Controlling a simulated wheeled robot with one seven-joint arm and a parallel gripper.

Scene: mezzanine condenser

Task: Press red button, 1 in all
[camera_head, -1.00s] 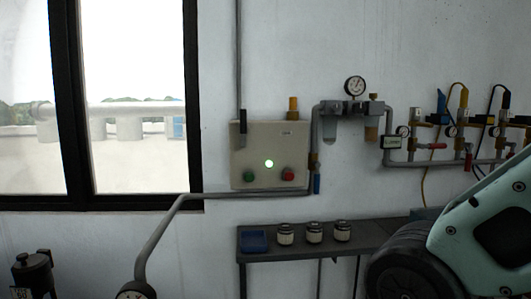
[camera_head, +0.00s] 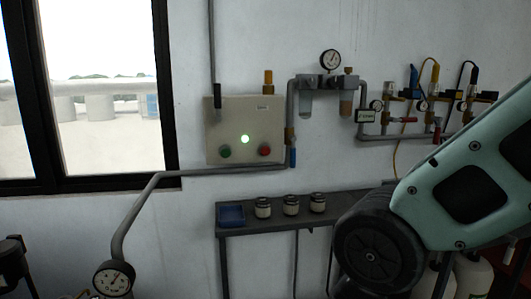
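The red button (camera_head: 265,150) sits at the lower right of a beige control box (camera_head: 217,122) on the wall. My teal arm link is at the right of the view, well right of the box. My gripper is out of view, so its state does not show.
A dark shelf (camera_head: 262,225) below the box holds a blue tray (camera_head: 232,215) and several jars (camera_head: 291,204). A grey pipe (camera_head: 150,185) with a gauge (camera_head: 114,278) runs at lower left. Valves and gauges line the wall at right. A window (camera_head: 105,90) is at left.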

